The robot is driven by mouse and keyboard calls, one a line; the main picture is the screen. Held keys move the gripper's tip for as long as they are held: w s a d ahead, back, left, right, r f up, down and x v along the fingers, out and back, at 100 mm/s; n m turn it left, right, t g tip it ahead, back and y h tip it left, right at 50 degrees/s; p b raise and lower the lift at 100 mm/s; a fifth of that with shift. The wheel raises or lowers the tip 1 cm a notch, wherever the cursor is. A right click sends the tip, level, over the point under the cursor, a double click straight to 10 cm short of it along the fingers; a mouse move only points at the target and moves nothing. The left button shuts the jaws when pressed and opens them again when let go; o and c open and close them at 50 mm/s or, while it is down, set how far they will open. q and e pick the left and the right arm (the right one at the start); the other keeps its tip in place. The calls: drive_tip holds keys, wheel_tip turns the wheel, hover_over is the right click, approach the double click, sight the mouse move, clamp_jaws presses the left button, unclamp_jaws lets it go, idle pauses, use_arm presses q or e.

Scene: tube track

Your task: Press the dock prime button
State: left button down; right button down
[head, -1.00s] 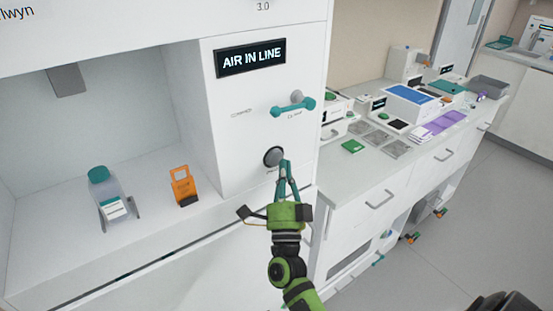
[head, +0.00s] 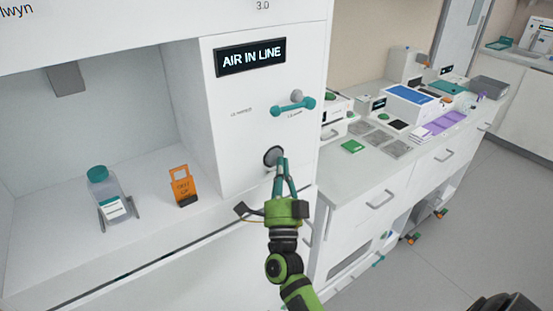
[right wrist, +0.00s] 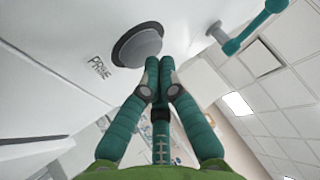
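The round grey prime button (head: 272,156) sits in a dark ring on the white machine's front panel, below the teal lever. It also shows in the right wrist view (right wrist: 140,44), beside a "PRIME" label. My right gripper (head: 281,161) has its teal fingers together, with the tips at the button's lower right edge. In the right wrist view the fingertips (right wrist: 159,62) are side by side and hold nothing; whether they touch the button is hard to tell. My left gripper is not in view.
A display (head: 251,57) reads "AIR IN LINE". A teal lever (head: 293,105) sticks out above the button. A teal-capped bottle (head: 109,193) and an orange tag holder (head: 183,187) stand in the bay at left. A cluttered counter (head: 350,175) lies to the right.

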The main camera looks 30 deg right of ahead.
drive_tip(key=shift+w, duration=0.4)
idle(0.6)
drive_tip(key=shift+s, duration=0.9)
drive_tip(key=s+p, duration=0.2)
drive_tip(key=s, duration=0.3)
drive_tip(key=shift+d, duration=0.2)
idle(1.6)
